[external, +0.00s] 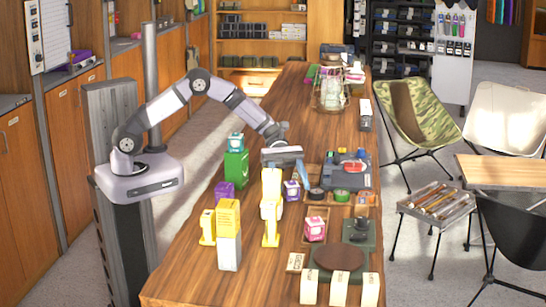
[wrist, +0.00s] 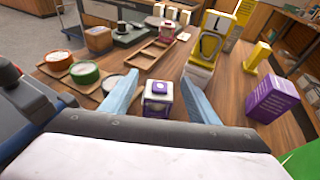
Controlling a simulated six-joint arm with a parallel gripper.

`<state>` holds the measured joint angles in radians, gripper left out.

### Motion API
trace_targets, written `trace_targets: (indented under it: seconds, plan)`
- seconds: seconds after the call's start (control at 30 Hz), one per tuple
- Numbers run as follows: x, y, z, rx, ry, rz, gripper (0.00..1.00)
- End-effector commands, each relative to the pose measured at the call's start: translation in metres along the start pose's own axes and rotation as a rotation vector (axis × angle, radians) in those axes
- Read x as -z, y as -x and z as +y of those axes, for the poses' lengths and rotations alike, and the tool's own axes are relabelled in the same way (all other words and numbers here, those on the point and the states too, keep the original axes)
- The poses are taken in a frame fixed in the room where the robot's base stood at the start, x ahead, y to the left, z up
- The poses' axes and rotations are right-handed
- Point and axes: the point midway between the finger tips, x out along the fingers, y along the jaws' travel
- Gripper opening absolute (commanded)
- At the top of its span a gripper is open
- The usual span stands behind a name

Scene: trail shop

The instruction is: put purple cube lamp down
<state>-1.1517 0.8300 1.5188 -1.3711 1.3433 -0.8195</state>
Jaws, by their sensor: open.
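The purple cube lamp (external: 291,190), a small purple and white cube, stands upright on the wooden table. In the wrist view the lamp (wrist: 158,100) sits between the two pale blue fingers of my gripper (wrist: 160,82), with a visible gap on each side. My gripper (external: 301,174) is open, low over the table beside the lamp in the external view.
A purple box (external: 224,190) and a green box (external: 236,165) stand left of the lamp. A yellow item (external: 271,205) is close in front. A pink lantern (external: 316,229) stands on a wooden tray nearer the front.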

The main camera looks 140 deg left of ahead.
Motion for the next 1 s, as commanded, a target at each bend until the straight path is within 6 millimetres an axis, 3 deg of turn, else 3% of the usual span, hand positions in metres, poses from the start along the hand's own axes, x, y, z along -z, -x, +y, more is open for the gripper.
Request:
trace_targets:
  seconds: [0.17,0.33,0.4,0.73,1.0]
  plan:
    - [0.0,0.0,0.0,0.0,0.0,0.0,0.52]
    - [0.0,0.0,0.0,0.0,0.0,0.0,0.12]
    - [0.0,0.0,0.0,0.0,0.0,-0.001,0.05]
    - [-0.005,0.002,0.0,0.0,-0.001,-0.001,0.05]
    - [-0.041,0.013,0.001,-0.001,-0.005,-0.002,0.05]
